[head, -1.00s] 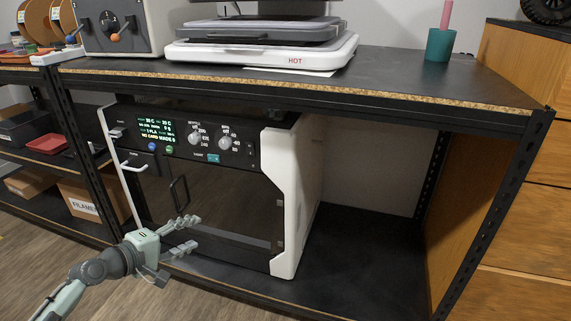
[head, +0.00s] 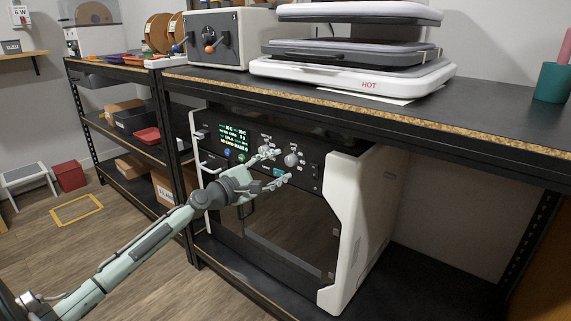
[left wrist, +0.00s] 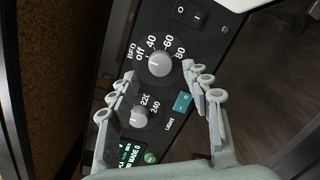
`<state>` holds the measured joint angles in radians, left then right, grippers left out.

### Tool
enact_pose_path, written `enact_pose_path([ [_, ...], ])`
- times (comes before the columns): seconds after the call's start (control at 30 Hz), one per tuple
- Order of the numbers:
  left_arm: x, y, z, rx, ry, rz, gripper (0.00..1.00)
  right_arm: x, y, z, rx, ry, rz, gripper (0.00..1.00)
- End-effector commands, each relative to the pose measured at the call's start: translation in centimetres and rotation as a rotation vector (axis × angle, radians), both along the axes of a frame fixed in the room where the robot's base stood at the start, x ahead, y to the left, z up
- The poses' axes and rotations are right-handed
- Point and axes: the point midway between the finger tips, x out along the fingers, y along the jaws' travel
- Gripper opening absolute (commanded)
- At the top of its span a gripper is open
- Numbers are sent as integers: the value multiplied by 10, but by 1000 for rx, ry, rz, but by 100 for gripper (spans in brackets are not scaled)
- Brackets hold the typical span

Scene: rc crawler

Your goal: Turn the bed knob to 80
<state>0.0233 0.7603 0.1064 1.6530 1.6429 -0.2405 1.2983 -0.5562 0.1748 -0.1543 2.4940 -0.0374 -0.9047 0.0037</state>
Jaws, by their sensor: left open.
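The white 3D printer (head: 358,215) stands under the bench with its black control panel facing me. The round bed knob (head: 291,160) is on the panel; in the left wrist view the bed knob (left wrist: 160,63) shows marks off, 40, 60 and 80 around it. I cannot clearly read its pointer. My left gripper (head: 278,166) is open and empty in front of the panel. In the left wrist view its fingers (left wrist: 160,82) spread to either side, with the bed knob between and slightly beyond the tips, seemingly untouched. My right gripper is out of view.
The nozzle knob (left wrist: 140,117) sits close to the left finger row, with the teal light switch (left wrist: 182,102) by the other. The rocker switch (left wrist: 188,15) is beyond the bed knob. The bench edge (head: 340,105) overhangs the panel. A heat press (head: 350,75) stands above.

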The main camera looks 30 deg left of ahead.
Motion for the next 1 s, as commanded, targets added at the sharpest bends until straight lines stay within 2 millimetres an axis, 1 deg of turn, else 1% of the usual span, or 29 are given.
enact_pose_path([
  [0.03,8,-1,2,1,-3,2,49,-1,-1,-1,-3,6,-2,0],
  [0.1,16,-2,1,0,-2,1,49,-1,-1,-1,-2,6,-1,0],
  [0.2,24,-4,0,1,-1,-1,49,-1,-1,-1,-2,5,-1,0],
  [0.33,28,-5,0,1,0,0,49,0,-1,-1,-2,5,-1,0],
  [0.53,28,-5,-1,2,0,-1,49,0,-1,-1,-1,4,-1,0],
  [0.57,28,-5,-1,2,0,-1,48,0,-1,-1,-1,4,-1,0],
  [0.93,28,-5,-1,2,1,-1,2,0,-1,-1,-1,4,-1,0],
  [1.0,28,-5,-1,2,1,-1,0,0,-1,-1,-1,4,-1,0],
])
